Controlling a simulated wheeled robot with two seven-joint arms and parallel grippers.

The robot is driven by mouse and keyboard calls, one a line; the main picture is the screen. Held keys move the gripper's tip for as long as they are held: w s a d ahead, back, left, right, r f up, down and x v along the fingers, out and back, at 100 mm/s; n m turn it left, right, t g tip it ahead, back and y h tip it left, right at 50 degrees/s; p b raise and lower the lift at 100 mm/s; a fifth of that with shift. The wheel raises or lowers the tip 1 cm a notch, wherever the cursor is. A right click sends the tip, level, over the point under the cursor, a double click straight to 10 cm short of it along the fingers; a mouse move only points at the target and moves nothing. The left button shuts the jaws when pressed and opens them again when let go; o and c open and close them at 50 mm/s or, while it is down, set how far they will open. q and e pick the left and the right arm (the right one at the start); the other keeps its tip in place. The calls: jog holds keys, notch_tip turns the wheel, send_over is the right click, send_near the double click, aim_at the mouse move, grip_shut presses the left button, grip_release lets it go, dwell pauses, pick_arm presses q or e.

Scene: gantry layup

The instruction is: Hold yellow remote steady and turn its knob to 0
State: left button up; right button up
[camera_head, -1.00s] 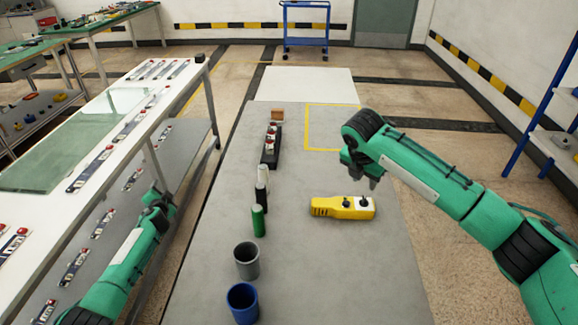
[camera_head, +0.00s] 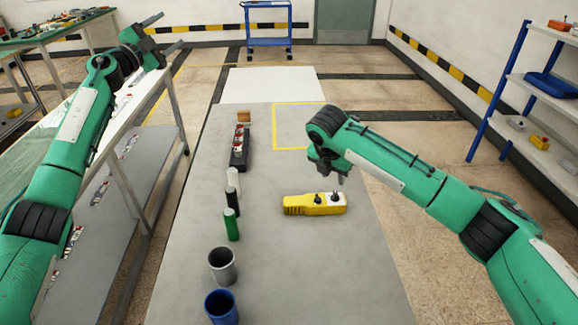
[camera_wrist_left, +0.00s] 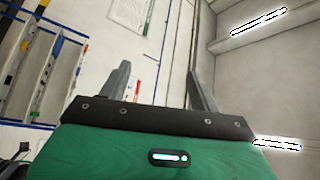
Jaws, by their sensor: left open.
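The yellow remote (camera_head: 314,204) lies flat on the grey table, right of the middle. It has a white panel at its right end with a dark knob (camera_head: 334,197), and another dark control near its middle. My right gripper (camera_head: 329,175) hangs above the remote, pointing down and apart from it. Its fingers are small and partly hidden, so I cannot tell how far apart they are. My left gripper (camera_head: 166,34) is raised at the upper left, well away from the remote, open and empty. Its two spread fingers also show in the left wrist view (camera_wrist_left: 158,88).
On the table (camera_head: 270,270) stand a blue cup (camera_head: 221,307), a grey cup (camera_head: 222,265), and green (camera_head: 231,225), black and white cylinders. A black holder (camera_head: 240,150) is behind them. A yellow taped square (camera_head: 298,126) and the front right are clear.

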pick_arm(q)
jog(key=s+d+r+m+g, duration=0.2)
jog(key=s+d+r, duration=0.15)
jog(key=r, duration=0.45)
jog(key=s+d+r+m+g+h, duration=0.1)
jog(key=s+d+r+m+g, duration=0.1)
jog(key=s+r, duration=0.35)
jog(key=s+d+r+m+g, duration=0.2)
jog(key=r, duration=0.7)
jog(key=n+g+y, duration=0.8)
jog(key=g+y, duration=0.3)
jog(key=g, duration=0.1)
send_over(289, 201)
notch_tip(289, 201, down, 54)
notch_tip(289, 201, down, 14)
jog(key=shift+r, duration=0.2)
jog(key=shift+c, duration=0.2)
